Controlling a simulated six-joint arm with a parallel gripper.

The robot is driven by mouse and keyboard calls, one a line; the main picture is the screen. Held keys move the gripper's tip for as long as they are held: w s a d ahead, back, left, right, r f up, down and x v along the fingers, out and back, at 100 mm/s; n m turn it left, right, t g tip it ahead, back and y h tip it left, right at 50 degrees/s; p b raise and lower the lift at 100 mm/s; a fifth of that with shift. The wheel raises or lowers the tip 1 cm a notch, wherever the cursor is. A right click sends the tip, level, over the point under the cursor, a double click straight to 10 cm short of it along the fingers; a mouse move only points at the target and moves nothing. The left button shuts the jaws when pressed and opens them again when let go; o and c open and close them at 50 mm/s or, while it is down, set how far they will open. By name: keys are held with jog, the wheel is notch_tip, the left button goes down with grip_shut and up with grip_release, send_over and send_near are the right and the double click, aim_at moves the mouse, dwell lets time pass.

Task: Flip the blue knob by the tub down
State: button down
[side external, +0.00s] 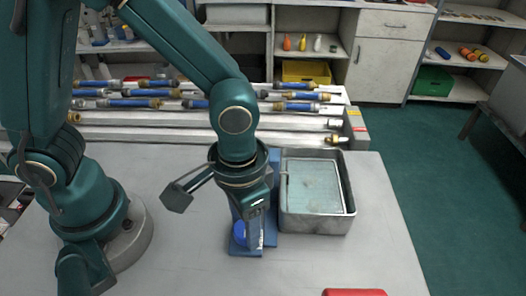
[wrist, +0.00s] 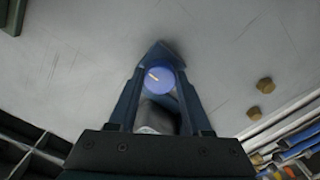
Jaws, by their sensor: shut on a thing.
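The blue knob (wrist: 160,79) shows in the wrist view between my two fingers, with a pale pointer mark on its face. In the side external view the knob (side external: 239,233) is partly hidden by my gripper (side external: 255,240). It sits low on a blue stand (side external: 245,251), just left of the grey metal tub (side external: 318,225). In the wrist view my gripper (wrist: 160,75) is shut on the knob, one finger on each side of it. The tub holds a pale, flat panel (side external: 313,188).
Behind the tub, metal rails (side external: 200,134) and several blue-handled tools lie across the bench. A red object (side external: 354,292) is at the front edge. Two small brown pieces (wrist: 265,86) show in the wrist view.

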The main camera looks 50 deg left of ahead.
dwell(0.3)
jog(key=shift+c, duration=1.7)
grip_release()
jog(key=shift+r, duration=2.6)
jog(key=shift+w+a+r, duration=0.1)
jog(key=shift+w, duration=0.05)
jog(key=s+a+r+n+t, duration=0.2)
jog(key=a+r+t, duration=0.3)
jog(key=a, duration=0.7)
jog(key=shift+r+t, duration=0.3)
jog(key=shift+r, duration=1)
